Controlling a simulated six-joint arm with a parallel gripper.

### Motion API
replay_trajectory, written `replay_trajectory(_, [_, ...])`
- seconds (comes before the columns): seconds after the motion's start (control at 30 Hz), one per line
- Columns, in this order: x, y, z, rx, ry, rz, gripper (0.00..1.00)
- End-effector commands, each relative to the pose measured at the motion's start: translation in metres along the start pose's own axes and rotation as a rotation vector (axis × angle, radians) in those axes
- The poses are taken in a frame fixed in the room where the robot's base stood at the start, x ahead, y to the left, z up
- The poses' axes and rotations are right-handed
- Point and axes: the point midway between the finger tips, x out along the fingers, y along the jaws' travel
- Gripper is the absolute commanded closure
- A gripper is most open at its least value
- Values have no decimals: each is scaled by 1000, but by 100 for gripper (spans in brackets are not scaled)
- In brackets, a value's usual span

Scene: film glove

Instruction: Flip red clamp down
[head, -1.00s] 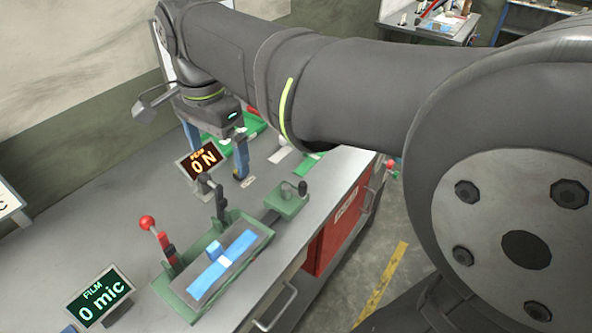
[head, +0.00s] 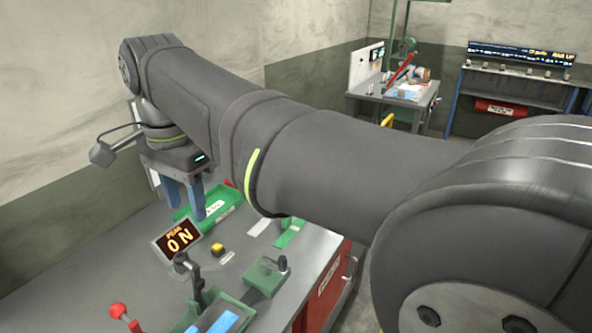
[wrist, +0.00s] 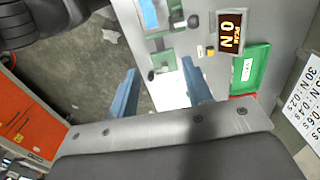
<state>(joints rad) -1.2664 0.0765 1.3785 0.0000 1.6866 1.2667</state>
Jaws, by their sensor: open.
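The red clamp's ball knob (head: 118,311) and part of its red lever (head: 133,325) show at the bottom edge of the head view. The lever stands raised and leaning; its base is cut off. The green fixture (head: 243,308) beside it carries a blue film strip (head: 217,322) and a dark-knobbed clamp (head: 190,268). My gripper (head: 184,207) is open and empty, above the bench behind the fixture, well apart from the red clamp. Its blue fingers are spread in the wrist view (wrist: 160,68). The red clamp is not visible there; the blue strip (wrist: 149,13) shows at the top.
The 0 N display (head: 177,240) stands in front of my gripper. A green tray (head: 224,208), a yellow button (head: 217,249) and a small green block with a black knob (head: 265,275) are nearby. A red cabinet front (head: 325,285) lies below the bench edge.

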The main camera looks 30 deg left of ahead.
Motion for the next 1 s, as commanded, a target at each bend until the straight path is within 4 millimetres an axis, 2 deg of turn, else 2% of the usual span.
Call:
replay_trajectory(0.03, [0, 0, 0, -3, 0, 0, 65])
replay_trajectory(0.2, [2, -12, 7, -107, -2, 4, 98])
replay_trajectory(0.23, [3, -16, 10, -146, -2, 4, 100])
replay_trajectory(0.47, [11, -60, 44, -589, -8, 14, 100])
replay_trajectory(0.7, [24, -103, 90, -1088, -17, 23, 100])
replay_trajectory(0.9, [34, -128, 123, -1406, -25, 27, 100])
replay_trajectory(1.0, [36, -134, 134, -1501, -26, 28, 100])
